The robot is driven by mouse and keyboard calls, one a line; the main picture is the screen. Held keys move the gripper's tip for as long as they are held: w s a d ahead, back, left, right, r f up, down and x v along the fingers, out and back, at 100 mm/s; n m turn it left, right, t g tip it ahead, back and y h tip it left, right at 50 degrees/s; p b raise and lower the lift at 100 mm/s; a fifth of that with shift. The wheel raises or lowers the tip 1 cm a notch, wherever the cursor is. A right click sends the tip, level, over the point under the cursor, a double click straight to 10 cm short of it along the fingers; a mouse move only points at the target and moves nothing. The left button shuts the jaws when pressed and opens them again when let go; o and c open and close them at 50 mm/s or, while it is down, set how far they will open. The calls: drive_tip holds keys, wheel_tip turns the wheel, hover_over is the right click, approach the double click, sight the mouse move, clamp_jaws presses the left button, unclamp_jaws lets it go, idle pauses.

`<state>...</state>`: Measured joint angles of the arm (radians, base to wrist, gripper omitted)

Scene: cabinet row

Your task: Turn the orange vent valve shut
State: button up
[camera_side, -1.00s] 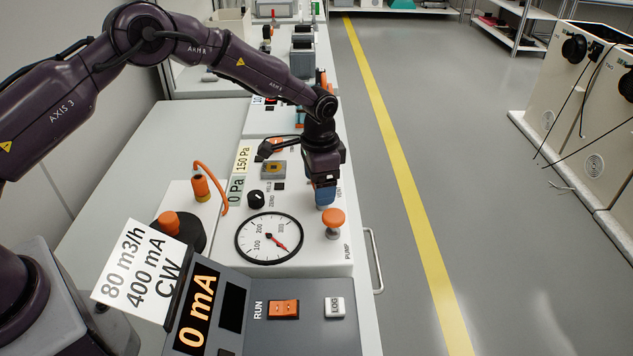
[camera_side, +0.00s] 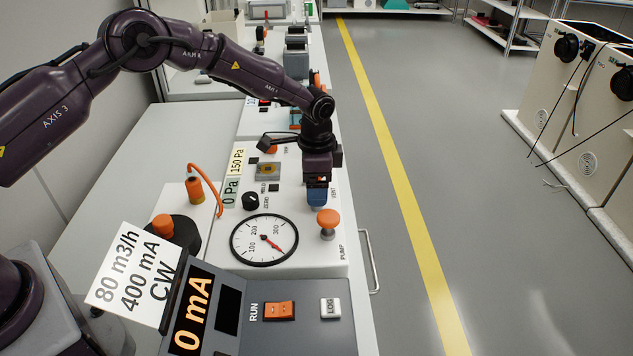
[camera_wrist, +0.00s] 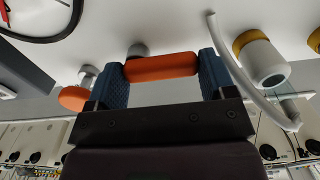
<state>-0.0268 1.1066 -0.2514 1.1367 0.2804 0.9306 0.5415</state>
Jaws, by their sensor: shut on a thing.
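The orange vent valve handle (camera_wrist: 160,67) is a short bar on a grey stem. It shows between my two blue fingers in the wrist view and lies across the gap, with a finger at each end. My gripper (camera_side: 317,196) is shut on it, low over the white panel beside the VENT label (camera_side: 333,191). In the side view my fingers and wrist hide the valve, so its angle cannot be read there. The orange PUMP knob (camera_side: 328,218) stands just nearer the camera than my gripper and also shows at left in the wrist view (camera_wrist: 73,97).
A round dial (camera_side: 264,240) with a red needle, a black ZERO knob (camera_side: 251,201) and the RUN switch (camera_side: 279,311) are nearby. A hose and a yellow-collared fitting (camera_wrist: 263,62) are right of my fingers in the wrist view. Open floor lies right of the bench.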

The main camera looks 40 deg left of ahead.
sight(306, 209)
drive_tip(key=o, duration=0.9)
wheel_tip(306, 209, up, 13)
drive_tip(key=shift+r, duration=0.1)
drive_tip(key=shift+s+a+r+n+t, duration=0.95)
drive_tip(key=shift+s+r+n, duration=1.05)
drive_tip(key=shift+s, duration=3.55)
drive_tip(key=shift+s+a+r+n+t, duration=1)
drive_tip(key=shift+s+r, duration=1.95)
drive_tip(key=shift+s, duration=2.65)
drive_tip(key=shift+s+a+r+n+t, duration=0.9)
drive_tip(key=shift+s+r+n, duration=1.15)
drive_tip(key=shift+s, duration=3.5)
